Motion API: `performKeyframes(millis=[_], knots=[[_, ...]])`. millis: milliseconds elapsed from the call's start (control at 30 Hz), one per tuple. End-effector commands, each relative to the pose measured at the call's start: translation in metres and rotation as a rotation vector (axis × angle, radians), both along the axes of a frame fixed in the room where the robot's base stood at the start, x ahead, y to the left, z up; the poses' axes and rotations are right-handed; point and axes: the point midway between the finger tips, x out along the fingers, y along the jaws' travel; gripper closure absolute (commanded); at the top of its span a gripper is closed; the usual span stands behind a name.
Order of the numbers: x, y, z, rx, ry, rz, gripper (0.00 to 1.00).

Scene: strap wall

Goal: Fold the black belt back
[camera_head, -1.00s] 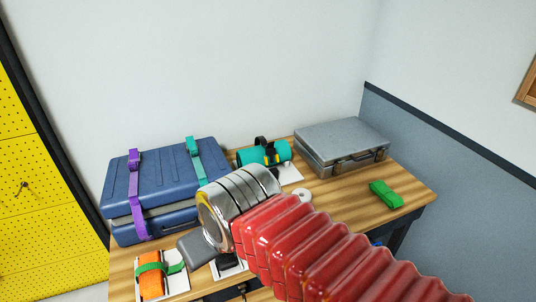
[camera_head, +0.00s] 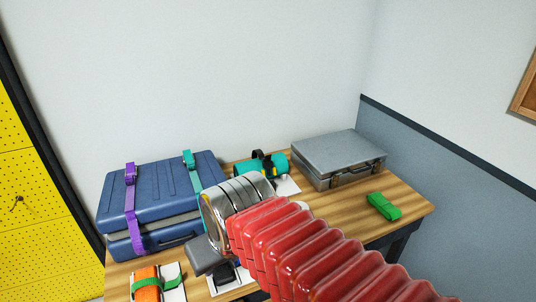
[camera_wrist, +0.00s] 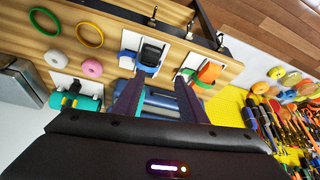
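In the wrist view, a black belt (camera_wrist: 151,53) lies across a blue roll (camera_wrist: 147,69) on a white pad; its free end is not clear. In the head view, this dark belt (camera_head: 226,273) is partly hidden by my arm. Another black strap (camera_head: 258,156) stands in a loop over a teal roll (camera_head: 262,168) at the back; it also shows in the wrist view (camera_wrist: 73,89). My gripper (camera_wrist: 159,82) is open and empty, its two fingers apart and pointing toward the blue roll. No contact with it is visible.
A blue case (camera_head: 160,190) with purple and teal straps stands left. A grey case (camera_head: 338,158) stands at the back right. A green folded strap (camera_head: 384,206) lies right, with bare wood around it. An orange roll (camera_head: 146,290) with a green strap sits at front left.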

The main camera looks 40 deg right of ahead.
Motion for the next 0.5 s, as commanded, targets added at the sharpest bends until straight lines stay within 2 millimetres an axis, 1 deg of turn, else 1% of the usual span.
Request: performKeyframes(millis=[33,167,367,500], knots=[[0.005,-0.009,-0.002,0.002,0.019,-0.028,0.62],[0.022,-0.030,-0.001,0.012,0.048,-0.095,0.62],[0.052,-0.067,0.006,0.030,0.079,-0.183,0.62],[0.074,-0.095,0.011,0.040,0.097,-0.234,0.62]])
